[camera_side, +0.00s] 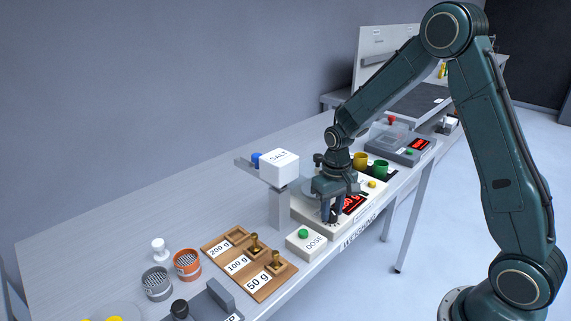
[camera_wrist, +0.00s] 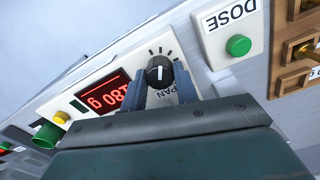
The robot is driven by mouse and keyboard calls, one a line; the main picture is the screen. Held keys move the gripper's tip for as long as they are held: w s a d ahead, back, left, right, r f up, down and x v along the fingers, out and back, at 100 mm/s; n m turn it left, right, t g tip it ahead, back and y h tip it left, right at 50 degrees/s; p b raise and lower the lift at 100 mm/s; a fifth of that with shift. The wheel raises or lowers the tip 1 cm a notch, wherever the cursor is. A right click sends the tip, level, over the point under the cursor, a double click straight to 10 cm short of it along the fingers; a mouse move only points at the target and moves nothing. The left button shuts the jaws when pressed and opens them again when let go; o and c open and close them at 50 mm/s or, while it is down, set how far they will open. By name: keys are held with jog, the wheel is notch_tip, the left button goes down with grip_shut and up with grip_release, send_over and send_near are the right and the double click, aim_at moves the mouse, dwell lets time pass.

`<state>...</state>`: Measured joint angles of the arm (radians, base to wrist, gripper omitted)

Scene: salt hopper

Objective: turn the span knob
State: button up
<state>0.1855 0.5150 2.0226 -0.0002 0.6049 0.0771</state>
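The span knob (camera_wrist: 159,72) is round and black with a white pointer line, and tick marks fan out around its far side. It sits on the pale scale body (camera_wrist: 98,75), beside partly covered lettering of which "PAN" shows. My gripper (camera_wrist: 160,75) points down at the scale, with one finger on each side of the knob. The fingers appear to touch it.
The scale's red display (camera_wrist: 104,95) seems to read 180 g, with a yellow button (camera_wrist: 61,117) beyond. The DOSE box with a green button (camera_side: 303,234) stands close by. The salt hopper (camera_side: 279,165) rises behind. A wooden weight tray (camera_side: 262,288) lies to the left.

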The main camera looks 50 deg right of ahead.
aim_at(332, 211)
jog(key=o, duration=0.4)
jog(key=shift+o, duration=0.2)
jog(key=shift+r, duration=0.15)
notch_tip(332, 211, up, 14)
jog(key=shift+f, duration=0.2)
dwell(0.5)
